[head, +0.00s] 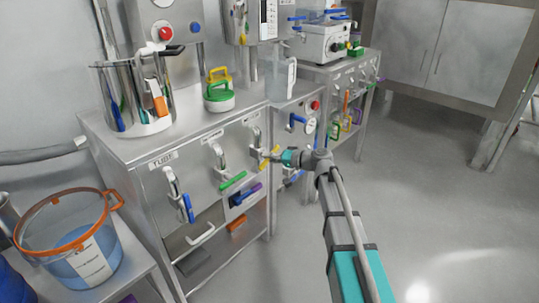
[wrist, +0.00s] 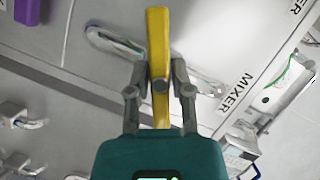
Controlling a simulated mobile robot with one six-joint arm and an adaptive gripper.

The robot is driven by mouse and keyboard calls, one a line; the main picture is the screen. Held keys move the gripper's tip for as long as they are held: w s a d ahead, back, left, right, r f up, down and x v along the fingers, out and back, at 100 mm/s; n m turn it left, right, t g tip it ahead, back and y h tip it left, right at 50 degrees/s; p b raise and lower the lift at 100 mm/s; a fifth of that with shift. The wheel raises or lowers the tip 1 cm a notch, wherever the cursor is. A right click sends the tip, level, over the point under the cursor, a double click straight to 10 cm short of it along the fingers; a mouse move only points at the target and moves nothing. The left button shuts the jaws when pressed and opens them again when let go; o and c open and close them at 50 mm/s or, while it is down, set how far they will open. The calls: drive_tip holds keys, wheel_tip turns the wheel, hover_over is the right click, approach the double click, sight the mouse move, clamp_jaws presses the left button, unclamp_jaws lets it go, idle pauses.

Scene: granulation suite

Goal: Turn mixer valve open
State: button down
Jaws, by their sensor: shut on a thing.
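The mixer valve's yellow lever (wrist: 158,40) runs upright through the middle of the wrist view, with a MIXER label (wrist: 235,93) on the panel to its right. My gripper (wrist: 160,84) is shut on this lever, one finger on each side. In the head view my gripper (head: 274,157) is at the right end of the cabinet's front, and only a small part of the yellow lever (head: 265,160) shows beside it. The valve body (head: 255,138) is on the panel there. The fingers cover part of the lever.
On the same panel are a valve with a green lever (head: 233,180) and one with a blue lever (head: 188,208). A steel pot (head: 120,95) and a clear jug (head: 279,78) stand on top. A bucket with an orange rim (head: 80,235) stands at left. The floor at right is clear.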

drive_tip(key=n+h+p, duration=0.1)
drive_tip(key=n, duration=0.1)
drive_tip(key=n+t+h+p, duration=0.1)
drive_tip(key=n, duration=0.1)
drive_tip(key=shift+s+n+p, duration=0.1)
drive_tip(key=shift+n+p, duration=0.2)
drive_tip(key=shift+n, duration=0.1)
drive_tip(key=n+t+h, duration=0.2)
drive_tip(key=n, duration=0.2)
drive_tip(key=shift+h+p, duration=0.3)
drive_tip(key=shift+p, duration=0.1)
drive_tip(key=c, duration=0.5)
unclamp_jaws()
drive_tip(key=shift+c, duration=0.2)
